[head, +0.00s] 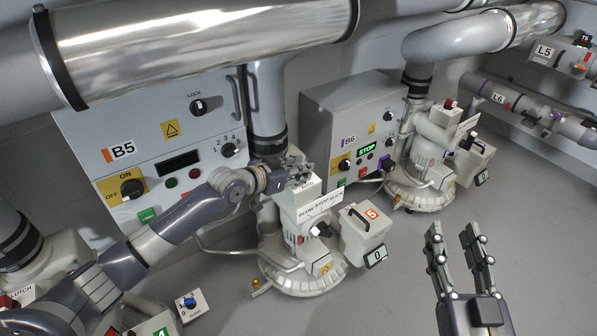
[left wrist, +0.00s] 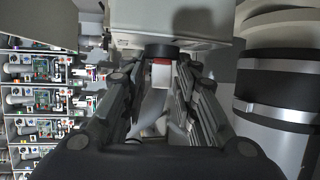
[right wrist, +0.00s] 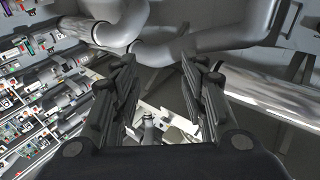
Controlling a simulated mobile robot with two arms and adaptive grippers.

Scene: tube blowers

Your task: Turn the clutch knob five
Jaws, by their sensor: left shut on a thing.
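My left gripper (head: 297,178) reaches in from the left to the top of blower five (head: 290,212), the white unit marked with a red 5. Its fingers hide the clutch knob in the head view. In the left wrist view, a small red and white piece (left wrist: 161,73), seemingly the clutch knob, sits under a dark round part between the fingers, and the left gripper (left wrist: 160,82) is shut on it. Which way the knob points cannot be told. My right gripper (head: 452,232) is open and empty at the lower right, over bare floor.
Panel B5 (head: 158,130) stands behind my left arm, with a large shiny pipe (head: 200,45) above. A box with a red 5 (head: 365,235) adjoins the blower. Cabinet B6 (head: 320,125) and its blower (head: 425,165) stand to the right. The floor (head: 395,285) at lower right is clear.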

